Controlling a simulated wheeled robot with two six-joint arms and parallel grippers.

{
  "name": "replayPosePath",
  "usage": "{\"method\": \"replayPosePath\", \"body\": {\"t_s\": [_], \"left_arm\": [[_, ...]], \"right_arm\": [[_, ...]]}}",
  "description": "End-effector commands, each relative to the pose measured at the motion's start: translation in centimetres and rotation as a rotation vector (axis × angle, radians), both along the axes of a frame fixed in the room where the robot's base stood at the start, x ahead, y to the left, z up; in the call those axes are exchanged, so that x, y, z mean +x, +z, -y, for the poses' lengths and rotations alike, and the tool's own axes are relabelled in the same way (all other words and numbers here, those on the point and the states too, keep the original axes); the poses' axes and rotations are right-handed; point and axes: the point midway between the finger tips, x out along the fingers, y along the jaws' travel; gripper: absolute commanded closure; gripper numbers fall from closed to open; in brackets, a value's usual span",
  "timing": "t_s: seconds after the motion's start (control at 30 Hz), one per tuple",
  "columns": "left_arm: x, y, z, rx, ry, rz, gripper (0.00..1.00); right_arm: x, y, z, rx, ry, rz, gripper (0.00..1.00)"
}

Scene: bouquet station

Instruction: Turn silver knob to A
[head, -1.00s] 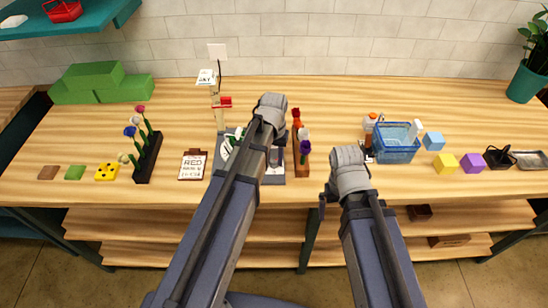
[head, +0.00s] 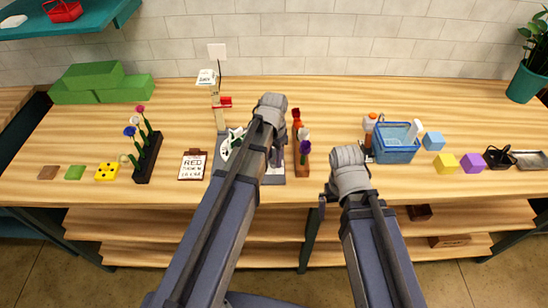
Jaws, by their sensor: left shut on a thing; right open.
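A grey station panel (head: 273,178) stands mid-table, mostly covered by my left arm. A white and dark green piece (head: 231,141) shows on it, left of the arm. The silver knob is hidden behind my arm; no letter A can be read. My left gripper (head: 276,156) is over the panel, its fingers mostly hidden by its own arm, and is shut on what I take to be the knob. My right gripper (head: 322,202) is open and empty by the table's front edge, its fingers partly hidden.
A flower rack (head: 146,168) and a clipboard (head: 192,164) reading RED stand left of the panel. A wooden holder with flowers (head: 301,168) stands close on its right. A blue basket (head: 396,155) is further right.

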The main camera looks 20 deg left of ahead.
Motion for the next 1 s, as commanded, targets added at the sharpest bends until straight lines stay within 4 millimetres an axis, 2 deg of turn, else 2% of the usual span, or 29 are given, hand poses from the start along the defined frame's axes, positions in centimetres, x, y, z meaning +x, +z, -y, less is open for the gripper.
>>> {"method": "replayPosePath", "body": {"t_s": [0.37,0.4,0.6,0.67,1.0], "left_arm": [[-0.03,-0.01,0.01,0.000,-0.003,0.000,1.00],[-0.03,-0.01,0.01,0.000,-0.003,0.000,0.58],[-0.02,0.00,0.00,0.000,-0.002,0.000,0.35],[-0.01,0.00,0.00,0.000,-0.002,0.000,0.31],[-0.01,0.33,0.00,0.000,-0.002,0.000,0.31]], "right_arm": [[0.00,-0.01,0.00,0.000,0.000,0.000,0.00],[0.00,-0.01,0.00,0.000,0.000,0.000,0.00],[0.00,0.00,0.00,0.000,0.000,0.000,0.00],[0.00,0.00,0.00,0.000,0.000,0.000,0.00],[0.00,0.33,0.00,0.000,0.000,0.000,0.00]]}}
